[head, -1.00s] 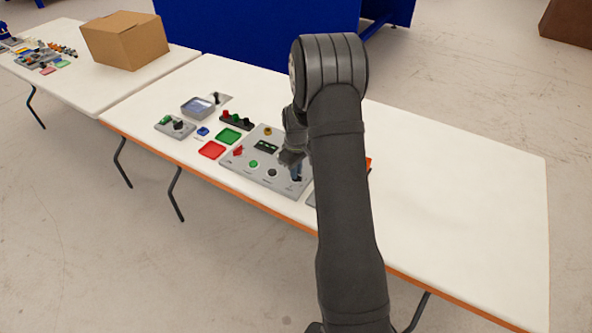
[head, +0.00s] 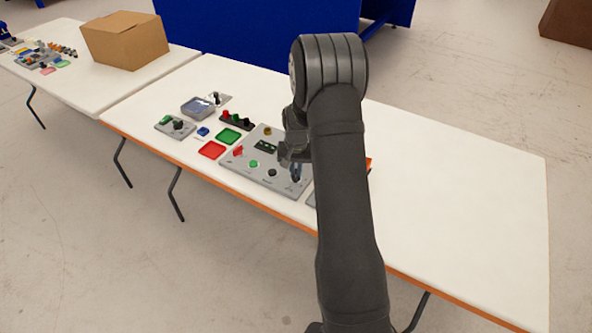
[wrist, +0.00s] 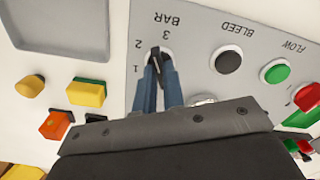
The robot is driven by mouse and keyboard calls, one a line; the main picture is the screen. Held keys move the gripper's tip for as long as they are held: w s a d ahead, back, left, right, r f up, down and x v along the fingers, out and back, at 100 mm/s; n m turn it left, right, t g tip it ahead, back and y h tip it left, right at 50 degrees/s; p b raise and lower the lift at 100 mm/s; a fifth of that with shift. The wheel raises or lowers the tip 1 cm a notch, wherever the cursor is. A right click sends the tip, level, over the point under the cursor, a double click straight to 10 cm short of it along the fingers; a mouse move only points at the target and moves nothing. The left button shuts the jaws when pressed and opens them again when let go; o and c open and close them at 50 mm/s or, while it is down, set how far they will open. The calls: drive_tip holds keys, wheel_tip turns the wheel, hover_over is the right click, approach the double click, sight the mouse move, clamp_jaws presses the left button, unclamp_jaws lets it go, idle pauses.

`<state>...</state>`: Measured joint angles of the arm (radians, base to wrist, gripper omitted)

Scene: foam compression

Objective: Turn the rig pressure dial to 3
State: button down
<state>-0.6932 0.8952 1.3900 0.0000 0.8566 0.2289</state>
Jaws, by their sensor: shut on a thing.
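The pressure dial (wrist: 155,53) is a small black knob on the grey rig panel (wrist: 195,50), marked BAR with 1, 2 and 3 around it. In the wrist view my gripper (wrist: 160,68) has its two blue fingers closed on the knob from the near side, hiding much of it. The visible black tip lies between the 2 and the 3; its exact setting is hard to read. In the head view my gripper (head: 296,178) is at the panel's near right corner, and the dial is hidden there.
On the same panel are a black BLEED knob (wrist: 228,60), a green FLOW button (wrist: 277,73) and a red part (wrist: 306,96). Yellow and orange blocks (wrist: 87,92) lie beside the panel. The table's right side (head: 460,200) is clear.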

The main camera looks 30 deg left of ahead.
sight(296, 173)
drive_tip(key=m, duration=0.5)
drive_tip(key=shift+m, duration=0.3)
idle(0.4)
drive_tip(key=c, duration=1.5)
unclamp_jaws()
wheel_tip(296, 173, up, 18)
drive_tip(key=shift+f, duration=0.25)
